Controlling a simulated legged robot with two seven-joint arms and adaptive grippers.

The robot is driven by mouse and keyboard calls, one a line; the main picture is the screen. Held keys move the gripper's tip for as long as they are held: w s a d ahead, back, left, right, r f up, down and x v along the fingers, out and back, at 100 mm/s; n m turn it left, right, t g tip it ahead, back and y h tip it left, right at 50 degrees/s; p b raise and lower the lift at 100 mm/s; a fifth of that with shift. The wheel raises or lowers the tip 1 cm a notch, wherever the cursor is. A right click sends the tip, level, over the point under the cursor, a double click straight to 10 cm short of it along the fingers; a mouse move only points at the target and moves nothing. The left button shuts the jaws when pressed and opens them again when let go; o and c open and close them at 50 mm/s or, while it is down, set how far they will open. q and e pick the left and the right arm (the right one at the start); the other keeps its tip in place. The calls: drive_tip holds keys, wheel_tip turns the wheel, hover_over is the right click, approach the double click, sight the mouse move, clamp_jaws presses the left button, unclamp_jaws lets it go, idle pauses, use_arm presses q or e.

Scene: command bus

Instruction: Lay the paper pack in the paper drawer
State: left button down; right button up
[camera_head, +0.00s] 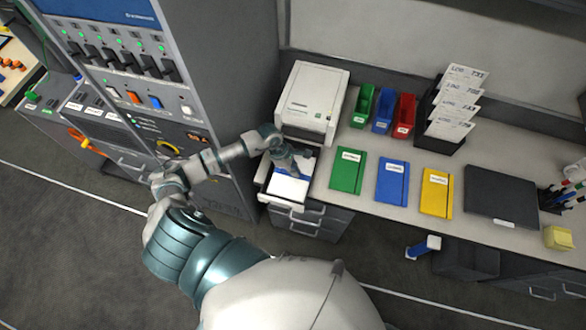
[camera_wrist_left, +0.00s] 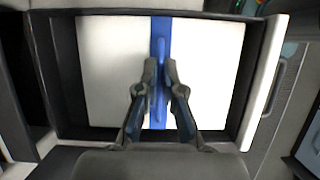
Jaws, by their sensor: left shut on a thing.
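The paper pack (camera_head: 287,190) is white with a blue band; it also shows in the left wrist view (camera_wrist_left: 205,60). It lies within the walls of the open paper drawer (camera_head: 281,204), which has a dark inside and a pale front (camera_wrist_left: 264,80). In the wrist view the pack looks flat and square to the drawer walls, with a narrow dark gap around it. My left gripper (camera_head: 291,166) is over the pack, with its fingers (camera_wrist_left: 161,75) shut on the raised blue strip of the band. Whether the pack rests on the drawer floor is hidden. My right gripper is out of view.
The printer (camera_head: 312,97) stands behind the drawer. Green, blue and yellow folders (camera_head: 347,170) lie on the counter to its right. Colored bins (camera_head: 382,109) and a card rack (camera_head: 446,115) stand farther back. A tall switch cabinet (camera_head: 225,90) rises close to the left of my arm.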

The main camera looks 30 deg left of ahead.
use_arm(q)
drive_tip(key=c, duration=1.7)
unclamp_jaws()
drive_tip(key=o, duration=0.5)
drive_tip(key=shift+a, duration=0.25)
drive_tip(key=shift+c, duration=0.2)
drive_tip(key=shift+a+f, duration=0.15)
drive_tip(key=shift+a, duration=0.45)
wheel_tip(320, 180, up, 10)
drive_tip(key=shift+d, duration=0.2)
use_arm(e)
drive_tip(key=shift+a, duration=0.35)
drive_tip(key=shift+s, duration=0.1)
